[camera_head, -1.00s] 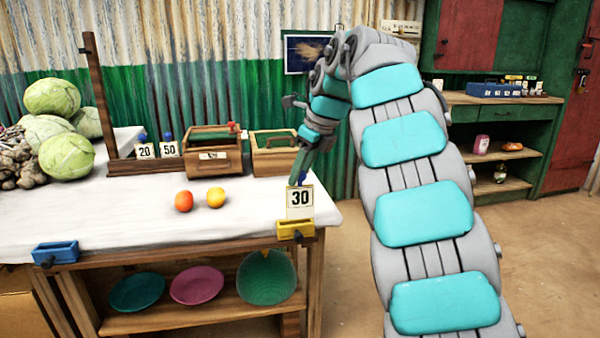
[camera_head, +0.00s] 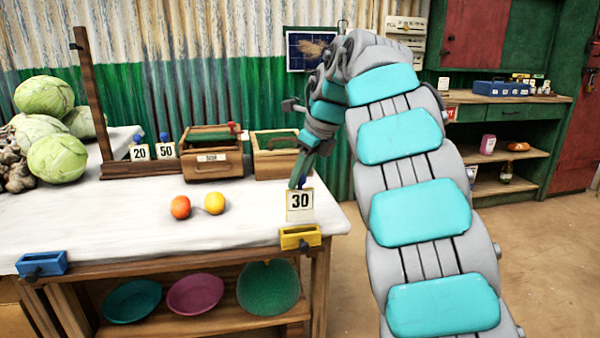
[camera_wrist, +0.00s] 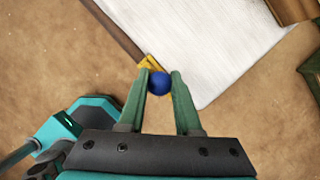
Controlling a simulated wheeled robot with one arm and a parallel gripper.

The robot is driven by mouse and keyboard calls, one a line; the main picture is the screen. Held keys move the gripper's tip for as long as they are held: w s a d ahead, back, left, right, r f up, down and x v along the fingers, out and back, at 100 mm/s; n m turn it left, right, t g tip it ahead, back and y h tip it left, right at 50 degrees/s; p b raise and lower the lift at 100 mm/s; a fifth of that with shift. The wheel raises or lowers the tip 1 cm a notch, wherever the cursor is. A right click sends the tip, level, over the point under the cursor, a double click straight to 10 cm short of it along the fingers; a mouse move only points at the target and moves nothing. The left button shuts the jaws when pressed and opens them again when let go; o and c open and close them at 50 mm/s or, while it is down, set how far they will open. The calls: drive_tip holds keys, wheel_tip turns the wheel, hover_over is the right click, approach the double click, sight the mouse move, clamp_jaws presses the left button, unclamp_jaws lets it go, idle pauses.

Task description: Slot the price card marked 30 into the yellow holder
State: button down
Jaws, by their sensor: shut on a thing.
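The price card marked 30 (camera_head: 300,201) is upright, facing the head camera, at the table's front right corner. My gripper (camera_head: 301,182) is shut on the blue knob at the card's top; the knob (camera_wrist: 159,83) shows between the green fingers in the wrist view. The yellow holder (camera_head: 301,238) is fixed on the table's front edge, directly below the card. The card's lower edge appears just above the holder's top, with a thin gap in the head view. In the wrist view the holder (camera_wrist: 148,62) is partly hidden behind the fingers and knob.
A blue holder (camera_head: 42,263) is on the front left edge. Cards 20 (camera_head: 139,153) and 50 (camera_head: 166,151) stand at the back by wooden boxes (camera_head: 214,165). Cabbages (camera_head: 57,158) are at left.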

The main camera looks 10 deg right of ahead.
sight(303, 188)
drive_tip(key=shift+f+b, duration=1)
drive_tip(key=shift+f, duration=1.45)
unclamp_jaws()
drive_tip(key=shift+r+p, duration=1.65)
drive_tip(key=shift+r, duration=1.8)
